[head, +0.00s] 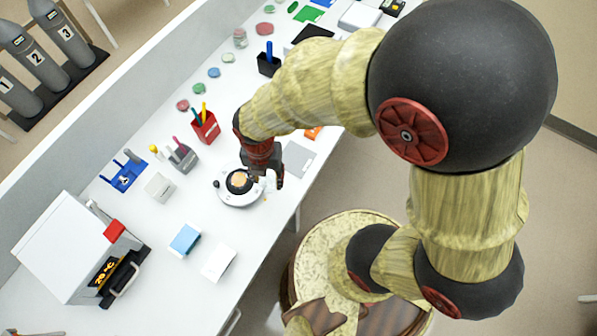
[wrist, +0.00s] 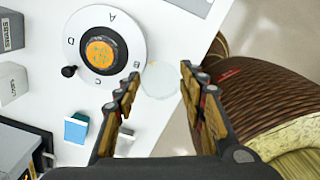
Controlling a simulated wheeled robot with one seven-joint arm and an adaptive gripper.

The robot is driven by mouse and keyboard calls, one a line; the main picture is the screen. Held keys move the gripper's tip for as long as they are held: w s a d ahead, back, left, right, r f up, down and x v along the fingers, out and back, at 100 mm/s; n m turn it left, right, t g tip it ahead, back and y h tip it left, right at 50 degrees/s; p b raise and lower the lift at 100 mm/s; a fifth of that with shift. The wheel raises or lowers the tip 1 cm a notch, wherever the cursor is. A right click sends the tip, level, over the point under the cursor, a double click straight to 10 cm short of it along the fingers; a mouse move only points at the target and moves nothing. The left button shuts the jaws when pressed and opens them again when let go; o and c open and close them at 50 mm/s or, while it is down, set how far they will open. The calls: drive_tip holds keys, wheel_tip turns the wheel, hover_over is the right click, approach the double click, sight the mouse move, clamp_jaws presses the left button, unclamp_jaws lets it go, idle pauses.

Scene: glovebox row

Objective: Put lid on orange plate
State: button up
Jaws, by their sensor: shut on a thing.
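The orange plate (wrist: 100,52) is a small round dish with orange contents. It sits in the dark middle of a white round stand (wrist: 82,22) marked with letters; in the head view the plate (head: 239,181) looks tan-orange and uncovered. My gripper (wrist: 160,80) is shut on a clear, thin disc, the lid (wrist: 160,86), which shows between the fingertips. The lid is beside the stand's edge in the wrist view, not over the plate. In the head view my gripper (head: 270,180) is just right of the stand; the lid is hard to make out there. Its height above the bench is unclear.
Blue (head: 185,240) and white (head: 219,262) boxes stand in front of the stand, and a white oven-like device (head: 75,250) lies left. A red pen cup (head: 205,126) and grey holder (head: 183,158) stand behind. A grey pad (head: 298,160) lies right of my gripper.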

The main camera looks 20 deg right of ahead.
drive_tip(key=shift+n, duration=0.7)
drive_tip(key=w+a, duration=0.2)
drive_tip(key=a, duration=0.1)
drive_tip(key=w+a+f, duration=0.1)
drive_tip(key=a, duration=0.1)
hover_over(239, 177)
drive_tip(key=shift+r+n, duration=0.4)
drive_tip(key=shift+f+b, duration=1.4)
drive_tip(key=shift+f, duration=0.95)
drive_tip(key=shift+f, duration=0.55)
drive_tip(key=o, duration=0.7)
drive_tip(key=shift+o, duration=0.6)
wheel_tip(239, 177, up, 12)
